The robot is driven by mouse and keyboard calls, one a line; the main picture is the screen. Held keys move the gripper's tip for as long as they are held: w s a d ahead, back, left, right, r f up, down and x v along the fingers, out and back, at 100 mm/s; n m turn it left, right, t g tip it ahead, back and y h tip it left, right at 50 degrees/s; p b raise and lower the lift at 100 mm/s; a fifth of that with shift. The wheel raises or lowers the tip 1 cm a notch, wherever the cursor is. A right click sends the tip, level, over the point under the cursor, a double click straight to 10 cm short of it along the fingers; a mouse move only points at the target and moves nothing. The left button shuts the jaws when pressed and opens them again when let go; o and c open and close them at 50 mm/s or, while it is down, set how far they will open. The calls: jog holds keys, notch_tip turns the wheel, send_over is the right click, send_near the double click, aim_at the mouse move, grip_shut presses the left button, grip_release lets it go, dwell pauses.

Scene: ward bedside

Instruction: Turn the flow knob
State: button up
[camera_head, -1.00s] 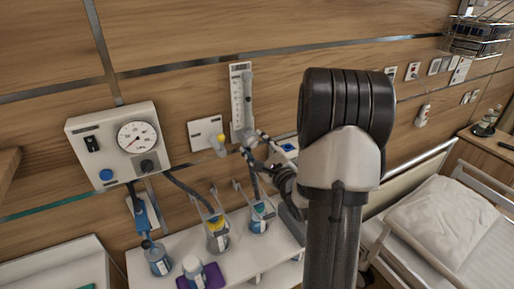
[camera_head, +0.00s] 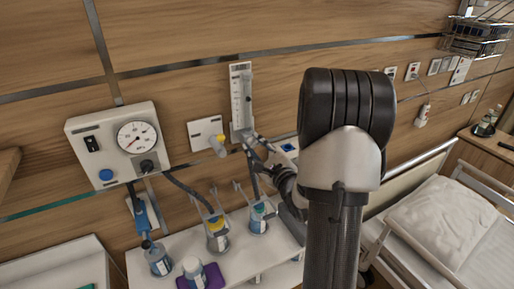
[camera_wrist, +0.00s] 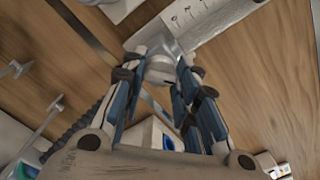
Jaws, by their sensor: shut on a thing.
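The flowmeter (camera_head: 238,85) is a pale upright scale panel with a clear tube, fixed to the wood wall. Part of its white panel shows at the top of the wrist view (camera_wrist: 215,18). In the wrist view a pale grey, rounded flow knob (camera_wrist: 160,66) sits between the fingertips of my gripper (camera_wrist: 158,76). The blue-lined fingers are closed on it from both sides. In the head view my gripper (camera_head: 247,139) is small and at the flowmeter's lower end, where it hides the knob. I cannot tell the knob's turn angle.
A white gauge box (camera_head: 120,143) hangs at left. A wall outlet with a yellow-topped fitting (camera_head: 217,141) is just left of the flowmeter. Bottles stand on the white shelf (camera_head: 250,262) below. A bed with a pillow (camera_head: 440,225) is at right.

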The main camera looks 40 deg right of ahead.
jog(key=n+b, duration=0.3)
jog(key=n, duration=0.2)
jog(key=shift+f+n, duration=0.1)
jog(key=shift+n, duration=0.3)
jog(key=n+b, duration=0.3)
jog(key=n, duration=0.2)
jog(key=n+b, duration=0.3)
jog(key=n, duration=0.2)
jog(key=shift+f+n, duration=0.1)
jog(key=shift+n, duration=0.3)
jog(key=n+b, duration=0.2)
jog(key=n, duration=0.2)
jog(key=shift+b, duration=0.4)
jog(key=shift+n, duration=0.3)
jog(key=o, duration=1.1)
